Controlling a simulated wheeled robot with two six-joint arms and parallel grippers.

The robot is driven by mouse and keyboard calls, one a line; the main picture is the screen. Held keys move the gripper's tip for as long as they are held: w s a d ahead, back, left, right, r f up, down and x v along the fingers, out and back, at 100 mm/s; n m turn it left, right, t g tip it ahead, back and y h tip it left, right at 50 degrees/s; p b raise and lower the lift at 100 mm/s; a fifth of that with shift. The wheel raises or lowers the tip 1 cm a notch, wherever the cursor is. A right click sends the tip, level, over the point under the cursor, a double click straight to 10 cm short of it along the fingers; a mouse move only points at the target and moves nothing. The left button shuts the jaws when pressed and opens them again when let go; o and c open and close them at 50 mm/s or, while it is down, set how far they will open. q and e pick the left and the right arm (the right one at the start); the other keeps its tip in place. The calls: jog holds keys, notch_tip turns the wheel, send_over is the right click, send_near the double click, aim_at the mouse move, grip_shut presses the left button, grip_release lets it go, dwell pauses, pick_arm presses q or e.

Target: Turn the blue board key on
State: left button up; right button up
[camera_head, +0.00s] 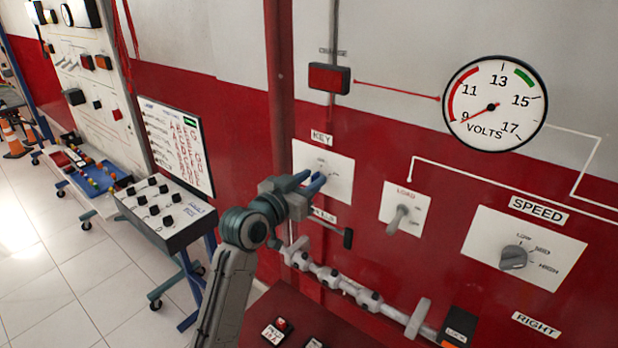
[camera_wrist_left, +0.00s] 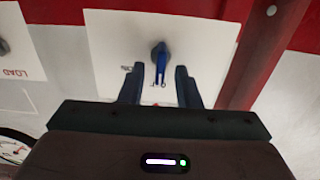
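The blue board key (camera_wrist_left: 161,58) sits on a white plate (camera_wrist_left: 100,50) in the left wrist view. The same plate, under the label KEY (camera_head: 321,137), is on the red wall in the head view, and the key (camera_head: 317,184) shows partly there. My left gripper (camera_wrist_left: 160,69) is open, with one finger on each side of the key. Small gaps show between the key and both fingers. In the head view, the left gripper (camera_head: 309,182) reaches the plate from the left and covers part of it. My right gripper is in neither view.
To the right are a LOAD switch (camera_head: 398,220), a SPEED knob (camera_head: 513,257) and a volts gauge (camera_head: 494,104) with its needle near 9. A red lamp box (camera_head: 329,78) is above. A black-knobbed lever (camera_head: 347,238) stands out just below the key plate.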

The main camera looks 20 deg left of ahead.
pick_arm(q)
grip_shut()
jog(key=shift+d+f+m+b, duration=0.1)
jog(key=shift+f+m+b, duration=0.05)
jog(key=shift+m+b, duration=0.9)
jog(key=shift+s+d+f+m+b, duration=0.1)
jog(key=shift+m+b, duration=0.85)
jog(key=shift+m, duration=0.65)
jog(key=shift+d+f+m+b, duration=0.15)
jog(key=shift+m+b, duration=0.8)
jog(key=shift+m, duration=0.7)
jog(key=shift+s+d+r+m+b, duration=0.1)
jog(key=shift+m+b, duration=0.85)
jog(key=shift+m, duration=0.65)
